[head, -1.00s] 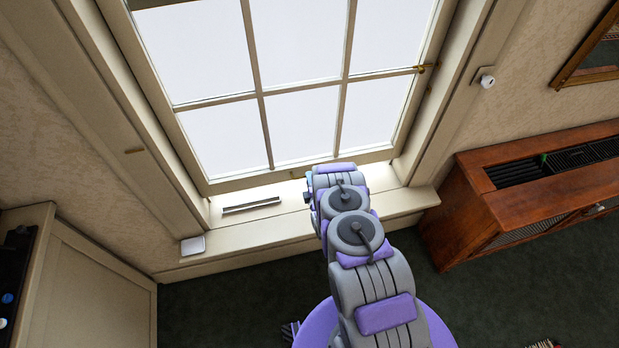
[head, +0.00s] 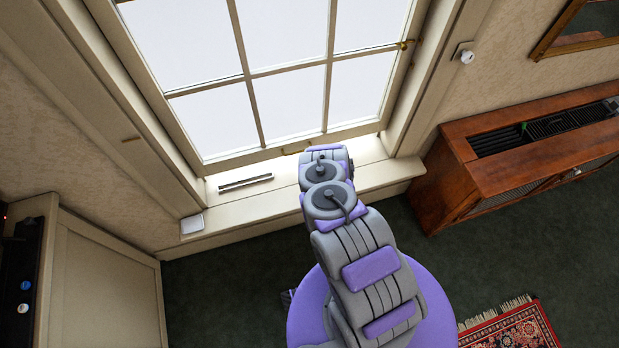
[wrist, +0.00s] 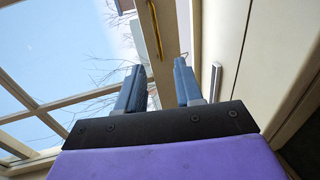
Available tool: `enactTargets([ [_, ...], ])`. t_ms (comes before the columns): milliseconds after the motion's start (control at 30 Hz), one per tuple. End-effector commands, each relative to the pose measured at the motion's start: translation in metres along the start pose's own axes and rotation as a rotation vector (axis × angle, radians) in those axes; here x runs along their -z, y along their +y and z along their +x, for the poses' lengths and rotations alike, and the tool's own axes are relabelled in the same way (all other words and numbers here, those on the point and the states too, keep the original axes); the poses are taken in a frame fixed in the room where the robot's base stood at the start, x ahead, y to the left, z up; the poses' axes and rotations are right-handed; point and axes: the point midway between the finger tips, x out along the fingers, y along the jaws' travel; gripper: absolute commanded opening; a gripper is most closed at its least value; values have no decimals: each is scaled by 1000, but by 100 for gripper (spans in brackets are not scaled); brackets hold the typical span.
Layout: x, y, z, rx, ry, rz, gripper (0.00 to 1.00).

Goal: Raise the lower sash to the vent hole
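The lower sash (head: 245,76) is a cream, multi-pane frame in the head view, with its bottom rail (head: 240,161) close above the sill. A small lift (head: 297,148) shows on that rail, just left of my arm's end. A brass bolt (head: 404,44) sits on the sash's right side. I cannot make out the vent hole for certain. My gripper (wrist: 158,68) shows in the wrist view with its two blue fingers apart and nothing seen between them. A long brass bar (wrist: 155,30) on a cream rail lies beyond the fingertips. My arm hides the gripper in the head view.
The sill holds a slotted metal strip (head: 246,183) and a small white box (head: 192,223). A wooden cabinet (head: 480,190) stands right, a cream cabinet (head: 105,275) left. A fringed rug (head: 515,328) lies lower right. Dark carpet between is clear.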

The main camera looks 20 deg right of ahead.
Motion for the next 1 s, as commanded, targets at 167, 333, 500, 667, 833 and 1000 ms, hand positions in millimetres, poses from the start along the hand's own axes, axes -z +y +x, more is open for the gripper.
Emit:
enactTargets([
  [167, 1, 0, -8, -1, 0, 0, 36],
  [333, 1, 1, -12, -4, -1, 2, 36],
  [500, 1, 2, -14, -5, -2, 3, 36],
  [667, 1, 2, -14, -5, -3, 3, 36],
  [833, 1, 2, -14, -5, -2, 3, 36],
  [1000, 1, 2, -14, -5, -2, 3, 36],
])
